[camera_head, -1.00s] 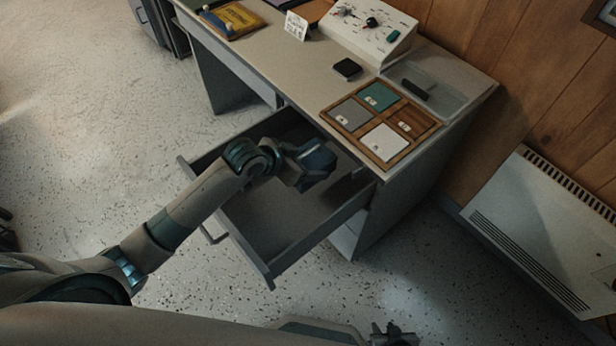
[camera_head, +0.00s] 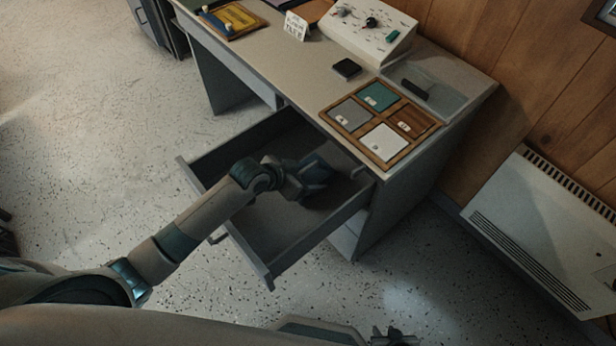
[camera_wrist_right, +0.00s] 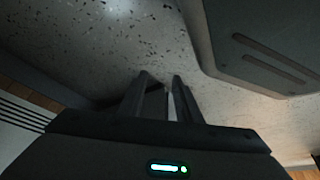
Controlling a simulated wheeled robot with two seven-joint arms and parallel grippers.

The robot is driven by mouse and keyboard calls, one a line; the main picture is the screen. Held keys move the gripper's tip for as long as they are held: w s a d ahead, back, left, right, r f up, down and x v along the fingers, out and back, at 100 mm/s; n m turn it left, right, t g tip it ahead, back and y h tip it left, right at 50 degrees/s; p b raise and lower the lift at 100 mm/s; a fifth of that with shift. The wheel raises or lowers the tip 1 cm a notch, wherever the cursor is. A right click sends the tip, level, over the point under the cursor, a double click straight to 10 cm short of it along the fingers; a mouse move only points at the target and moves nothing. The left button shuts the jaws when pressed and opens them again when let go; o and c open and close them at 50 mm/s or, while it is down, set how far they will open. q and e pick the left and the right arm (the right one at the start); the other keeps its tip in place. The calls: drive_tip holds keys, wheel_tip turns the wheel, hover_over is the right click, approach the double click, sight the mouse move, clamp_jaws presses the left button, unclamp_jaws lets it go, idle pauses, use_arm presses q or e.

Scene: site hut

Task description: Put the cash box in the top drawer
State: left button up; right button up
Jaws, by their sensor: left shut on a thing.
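The top drawer (camera_head: 272,268) of the desk is pulled out, its inside open to view. My left gripper (camera_head: 318,178) reaches down into the drawer toward its right, desk-side part. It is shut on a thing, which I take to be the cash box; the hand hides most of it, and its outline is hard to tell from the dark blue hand. My right gripper (camera_head: 395,335) is at the bottom edge, away from the desk. In the right wrist view its fingers (camera_wrist_right: 164,88) stand apart with nothing between them.
The desktop (camera_head: 290,75) above the drawer holds a wooden tray (camera_head: 380,165) with coloured cards, a small black block (camera_head: 347,68), a control panel (camera_head: 365,30) and a sign (camera_head: 296,26). A heater (camera_head: 540,235) stands at the right wall. The floor left of the drawer is clear.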

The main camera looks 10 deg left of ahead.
use_arm(q)
drive_tip(key=shift+f, duration=0.15)
drive_tip(key=o, duration=1.5)
drive_tip(key=shift+f, duration=0.15)
use_arm(e)
drive_tip(key=shift+w+r, duration=0.25)
drive_tip(key=shift+w, duration=0.35)
drive_tip(key=shift+s, duration=0.1)
use_arm(q)
drive_tip(key=shift+s+a+r, duration=0.25)
drive_tip(key=shift+r, duration=0.15)
drive_tip(key=shift+v, duration=5.55)
use_arm(e)
drive_tip(key=shift+s+a, duration=0.3)
drive_tip(key=shift+s, duration=0.15)
